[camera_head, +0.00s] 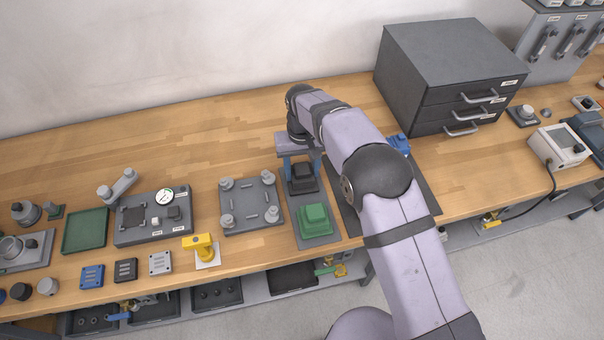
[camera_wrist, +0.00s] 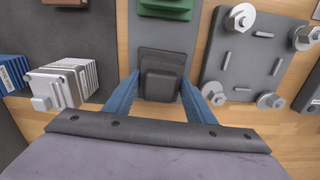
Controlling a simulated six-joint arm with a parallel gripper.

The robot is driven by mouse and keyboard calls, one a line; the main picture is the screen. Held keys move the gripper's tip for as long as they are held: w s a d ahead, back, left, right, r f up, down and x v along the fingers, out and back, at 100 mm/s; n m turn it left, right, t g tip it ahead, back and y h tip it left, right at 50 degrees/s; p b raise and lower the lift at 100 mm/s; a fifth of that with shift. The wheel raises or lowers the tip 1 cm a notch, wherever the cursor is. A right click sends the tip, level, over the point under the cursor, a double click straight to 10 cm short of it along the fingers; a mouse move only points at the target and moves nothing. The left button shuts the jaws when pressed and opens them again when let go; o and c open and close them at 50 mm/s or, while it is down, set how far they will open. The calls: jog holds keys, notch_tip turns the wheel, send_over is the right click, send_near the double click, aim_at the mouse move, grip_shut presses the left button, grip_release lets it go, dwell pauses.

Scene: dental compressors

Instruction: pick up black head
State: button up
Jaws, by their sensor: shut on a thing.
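The black head (camera_head: 303,181) is a dark stepped block on the grey mat, behind the green block (camera_head: 314,217). It also shows in the wrist view (camera_wrist: 163,84). My gripper (camera_head: 302,169) points down over it, with one blue finger on either side. In the wrist view my gripper (camera_wrist: 161,77) is shut on the black head, its fingertips at the head's left and right sides. The finger contact itself is hard to make out. The head appears to be at mat level; I cannot tell whether it is lifted.
A grey plate with corner posts (camera_head: 251,203) is just left of the mat. A dark mat (camera_wrist: 92,22) on the other side carries a silver finned block (camera_wrist: 66,84) and a blue finned block (camera_wrist: 12,75). A dark drawer cabinet (camera_head: 450,75) stands behind right. Bare wood lies at the back left.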

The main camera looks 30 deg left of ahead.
aim_at(302, 167)
jog(key=shift+r, duration=0.15)
notch_tip(302, 167, up, 10)
jog(key=b, duration=0.3)
jog(key=shift+f, duration=0.2)
jog(key=shift+s+a+r, duration=0.25)
jog(key=shift+s+r, duration=0.05)
jog(key=shift+r, duration=0.15)
jog(key=s+a+f+p, duration=0.1)
jog(key=s+a+p, duration=0.7)
jog(key=s, duration=0.5)
jog(key=shift+f+n, duration=0.4)
jog(key=shift+f, duration=0.2)
